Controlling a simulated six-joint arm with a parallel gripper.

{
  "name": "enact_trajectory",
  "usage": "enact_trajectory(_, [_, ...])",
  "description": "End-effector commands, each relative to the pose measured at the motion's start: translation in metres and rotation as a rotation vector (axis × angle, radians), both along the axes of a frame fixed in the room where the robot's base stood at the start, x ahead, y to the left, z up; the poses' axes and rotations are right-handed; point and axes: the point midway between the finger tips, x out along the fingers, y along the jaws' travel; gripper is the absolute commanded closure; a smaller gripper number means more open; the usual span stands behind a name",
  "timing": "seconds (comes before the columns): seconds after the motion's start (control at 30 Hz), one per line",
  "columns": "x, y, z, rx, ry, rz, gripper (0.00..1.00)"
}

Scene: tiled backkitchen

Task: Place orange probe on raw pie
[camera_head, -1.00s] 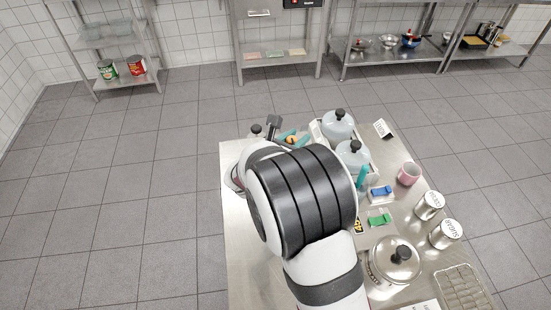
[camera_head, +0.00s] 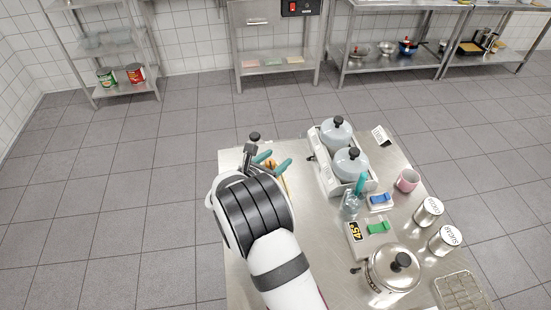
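My gripper (camera_head: 272,163) is at the upper left of the table, beyond my wrist. Two teal parts that look like its fingers show apart there. A small orange-tan patch (camera_head: 284,182) shows just beside and below them. I cannot tell whether it is the orange probe, the raw pie or something else, or whether the gripper holds it. My arm covers much of the left part of the table. No raw pie can be made out clearly.
A jar with a teal utensil (camera_head: 352,203), a scale (camera_head: 357,232), a pink mug (camera_head: 407,181), two canisters (camera_head: 428,211) and a steel pot (camera_head: 392,272) fill the right side. The table's left edge is near my arm.

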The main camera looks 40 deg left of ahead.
Motion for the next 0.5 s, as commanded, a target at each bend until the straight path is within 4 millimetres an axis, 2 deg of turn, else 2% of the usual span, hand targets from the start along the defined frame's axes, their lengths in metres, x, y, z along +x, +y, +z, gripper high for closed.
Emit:
enact_trajectory(0.3, [-0.003,0.000,0.004,0.001,0.000,0.001,0.37])
enact_trajectory(0.37, [-0.014,0.001,0.008,0.001,0.001,0.004,0.37])
enact_trajectory(0.5, [-0.051,-0.002,0.024,0.001,0.000,0.005,0.37])
